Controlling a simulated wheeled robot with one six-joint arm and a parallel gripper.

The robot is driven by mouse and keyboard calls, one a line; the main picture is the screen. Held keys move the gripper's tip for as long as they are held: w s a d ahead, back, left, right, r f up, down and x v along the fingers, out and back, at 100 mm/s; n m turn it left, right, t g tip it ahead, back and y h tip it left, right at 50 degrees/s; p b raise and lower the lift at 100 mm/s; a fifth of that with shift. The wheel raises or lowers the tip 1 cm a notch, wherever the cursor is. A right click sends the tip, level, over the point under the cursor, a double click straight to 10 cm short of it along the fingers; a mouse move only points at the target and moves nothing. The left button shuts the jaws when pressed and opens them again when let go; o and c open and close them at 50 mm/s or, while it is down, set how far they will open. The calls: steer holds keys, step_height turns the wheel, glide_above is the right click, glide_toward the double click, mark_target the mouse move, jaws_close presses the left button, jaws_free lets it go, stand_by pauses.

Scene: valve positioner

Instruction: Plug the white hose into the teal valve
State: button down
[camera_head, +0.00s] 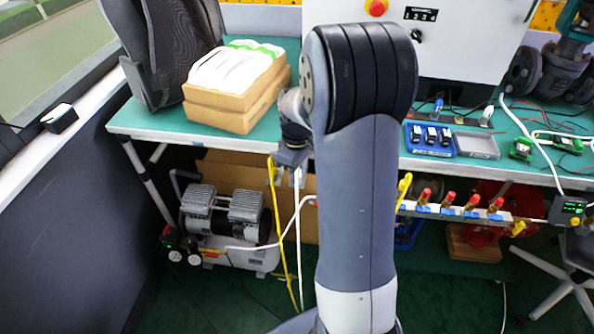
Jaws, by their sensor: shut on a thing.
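My gripper (291,163) is in front of the table's front edge, left of my large grey arm link, pointing down. It is shut on the upper end of a white hose (298,225), which hangs straight down from the jaws. The hose tip is too small to make out. A yellow hose (274,205) hangs just left of it, close to the gripper. A teal valve (572,22) with a dark grey body stands on the table at the far upper right, cut by the picture edge and well away from my gripper.
Stacked brown boxes with a white-green package (237,65) and a dark backpack (165,45) stand left on the table (150,118). A white control box (470,40) is behind my arm. A manifold with red-topped fittings (450,211) runs below the edge. A compressor (235,225) stands underneath.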

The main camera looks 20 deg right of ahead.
steer(key=shift+r+p, duration=0.9)
steer(key=shift+r, duration=0.2)
stand_by(1.0)
steer(key=shift+r+p, duration=1.75)
steer(key=shift+r, duration=0.2)
steer(key=shift+s+f, duration=0.1)
